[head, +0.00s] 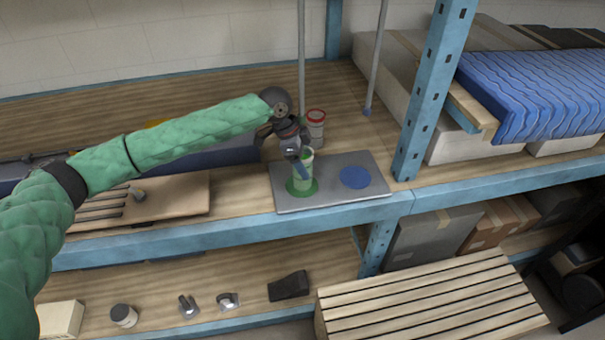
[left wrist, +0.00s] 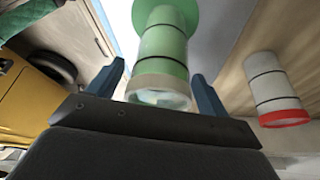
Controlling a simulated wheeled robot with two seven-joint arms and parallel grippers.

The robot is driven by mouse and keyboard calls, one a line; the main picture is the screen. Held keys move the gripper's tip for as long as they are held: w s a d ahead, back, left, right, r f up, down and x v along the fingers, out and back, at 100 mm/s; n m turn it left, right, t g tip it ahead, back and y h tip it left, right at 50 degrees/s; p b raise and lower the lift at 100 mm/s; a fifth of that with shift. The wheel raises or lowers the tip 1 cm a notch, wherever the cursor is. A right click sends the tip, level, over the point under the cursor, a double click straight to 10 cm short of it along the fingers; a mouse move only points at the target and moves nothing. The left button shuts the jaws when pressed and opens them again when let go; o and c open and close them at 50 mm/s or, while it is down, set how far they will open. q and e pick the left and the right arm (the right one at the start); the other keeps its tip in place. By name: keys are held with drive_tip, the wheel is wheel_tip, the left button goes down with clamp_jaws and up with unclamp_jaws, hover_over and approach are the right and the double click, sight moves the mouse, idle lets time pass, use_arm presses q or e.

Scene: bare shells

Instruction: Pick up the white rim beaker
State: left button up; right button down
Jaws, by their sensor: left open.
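The white rim beaker (head: 306,183) is pale green with dark bands and stands upright on a green disc (head: 290,190) on a grey mat (head: 330,202). It also shows in the left wrist view (left wrist: 163,48), its whitish rim facing the camera. My left gripper (head: 299,169) is open at this beaker. In the left wrist view its two blue fingers (left wrist: 157,88) are on either side of the rim, with small gaps visible. Part of the beaker is hidden behind the gripper in the head view. My right gripper is not in view.
A white beaker with a red rim (head: 317,130) stands just behind, and shows right of the fingers in the left wrist view (left wrist: 272,88). A blue disc (head: 355,178) on the mat is bare. A blue shelf post (head: 432,90) rises to the right.

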use_arm(q)
drive_tip(key=shift+s, duration=0.1)
drive_tip(key=shift+f, duration=0.1)
drive_tip(key=c, duration=1.2)
